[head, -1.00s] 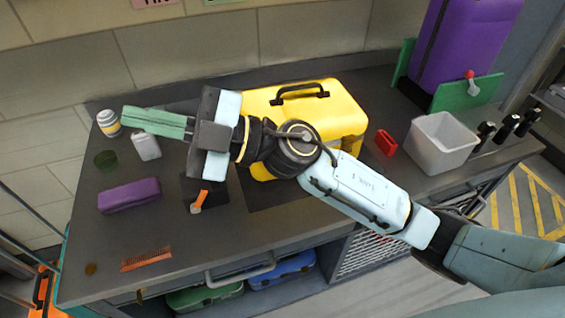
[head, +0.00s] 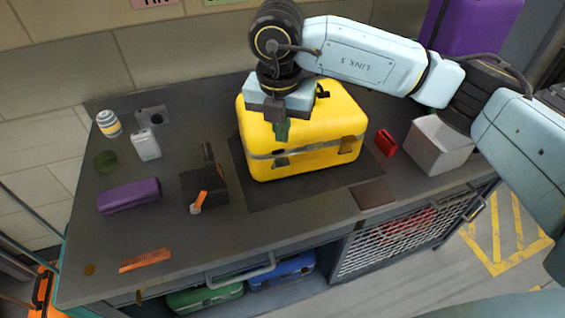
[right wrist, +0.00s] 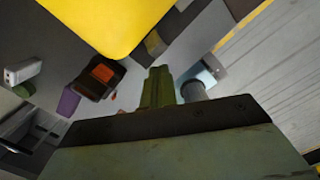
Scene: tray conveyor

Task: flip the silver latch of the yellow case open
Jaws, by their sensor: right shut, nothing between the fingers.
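The yellow case (head: 315,158) stands closed and upright on the dark bench, with a pale seam band around its front. A small greyish latch (head: 281,162) shows on the left part of its front, and a brownish fitting (head: 347,145) on the right part. My right gripper (head: 282,132) points down at the case's front left, just above the greyish latch in the picture; I cannot tell if it touches. Its green fingers (right wrist: 160,88) are shut and empty. The yellow case (right wrist: 110,20) fills the top of the right wrist view, where no latch shows. My left gripper is out of view.
A black device with an orange lever (head: 199,200) stands left of the case. A red item (head: 385,142) and a white bin (head: 437,158) are right.

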